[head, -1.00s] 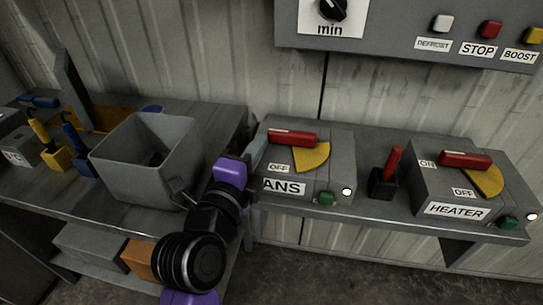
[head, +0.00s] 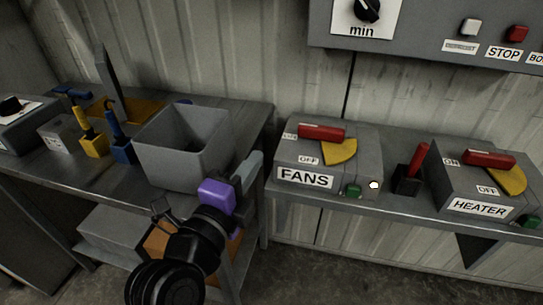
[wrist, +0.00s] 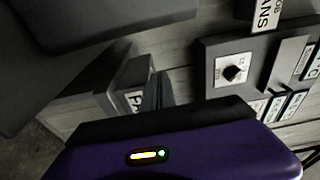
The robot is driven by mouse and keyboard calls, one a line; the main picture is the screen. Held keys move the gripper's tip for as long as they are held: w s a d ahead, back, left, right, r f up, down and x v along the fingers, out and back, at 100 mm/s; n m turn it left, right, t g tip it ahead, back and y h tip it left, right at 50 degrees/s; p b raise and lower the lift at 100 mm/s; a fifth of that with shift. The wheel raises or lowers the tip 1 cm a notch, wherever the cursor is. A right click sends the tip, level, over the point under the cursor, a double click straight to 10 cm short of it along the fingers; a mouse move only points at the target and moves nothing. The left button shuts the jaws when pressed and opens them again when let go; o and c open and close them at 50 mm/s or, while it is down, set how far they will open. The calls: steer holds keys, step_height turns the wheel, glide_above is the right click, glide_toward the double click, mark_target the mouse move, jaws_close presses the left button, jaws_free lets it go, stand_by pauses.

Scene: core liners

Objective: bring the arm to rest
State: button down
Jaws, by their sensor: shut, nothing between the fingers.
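My gripper (head: 250,168) shows in the head view as a purple body with grey fingers at its upper right. It is shut and empty. It is in front of the gap between the grey open bin and the FANS box, apart from the FANS label. My dark arm links run down to the lower left from it.
The grey bin (head: 185,155) stands on the left bench, with yellow (head: 94,145) and blue (head: 122,151) holders beside it. The FANS box (head: 345,188) and HEATER box (head: 440,183), with red levers, sit on the right shelf. A wall panel (head: 425,35) hangs above. Floor shows below.

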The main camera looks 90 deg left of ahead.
steer(key=shift+s+d, duration=0.35)
steer(key=shift+s, duration=0.35)
steer(key=shift+s+d, duration=0.35)
steer(key=shift+s, duration=0.3)
steer(key=w+d+f+n+t+h, duration=0.2)
steer(key=w+d+f, duration=0.65)
steer(key=d, duration=0.25)
steer(key=w+d+f+n+t+h, duration=0.1)
steer(key=w+d+f+h, duration=0.1)
steer(key=w+d+f, duration=0.8)
steer(key=d+f+n+t+h, duration=0.1)
steer(key=d+t+h, duration=0.15)
steer(key=d, duration=1.25)
steer(key=s+d+r+t+h, duration=0.1)
steer(key=s+d+h, duration=0.2)
steer(key=d, duration=0.5)
steer(key=s+d+r+n+h, duration=0.1)
steer(key=s+d+h, duration=0.25)
steer(key=d, duration=0.45)
steer(key=s+d+r+t+h, duration=0.1)
steer(key=s+d+h, duration=0.25)
steer(key=d, duration=0.45)
step_height(320, 180, up, 17)
steer(key=p, duration=1.6)
steer(key=shift+s+d, duration=0.15)
steer(key=shift+s, duration=0.1)
